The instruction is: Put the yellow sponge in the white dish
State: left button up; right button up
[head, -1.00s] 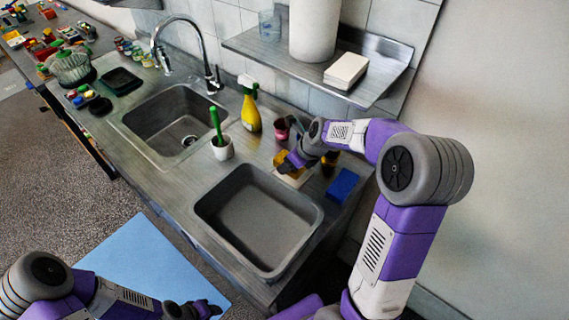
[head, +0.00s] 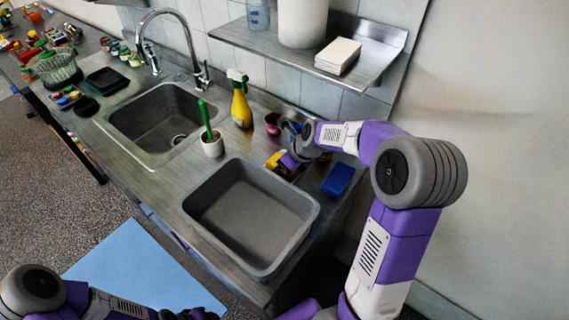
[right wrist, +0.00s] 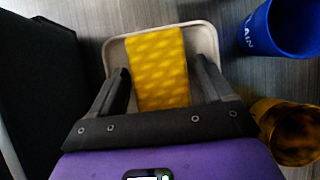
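The yellow sponge (right wrist: 158,68) lies over the white dish (right wrist: 116,55) in the right wrist view and seems to rest in it. The sponge (head: 273,158) shows only partly in the head view, beside my right gripper (head: 290,160). My right gripper (right wrist: 165,85) is over the dish, its fingers on either side of the sponge. A gap shows between the right finger and the sponge; the left finger is close to its edge. My left gripper (head: 190,314) is at the bottom edge of the head view, its fingers unclear.
A blue container (head: 338,180) and an amber item (right wrist: 290,130) stand right of the dish. A grey basin (head: 250,215) lies in front. A yellow spray bottle (head: 241,105), a white pot with a green-handled brush (head: 212,144) and a dark pink cup (head: 273,123) stand nearby.

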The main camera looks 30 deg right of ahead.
jog(key=shift+o, duration=0.7)
jog(key=shift+r, duration=0.35)
jog(key=p+v, duration=0.3)
jog(key=v, duration=0.4)
jog(key=shift+r, duration=0.1)
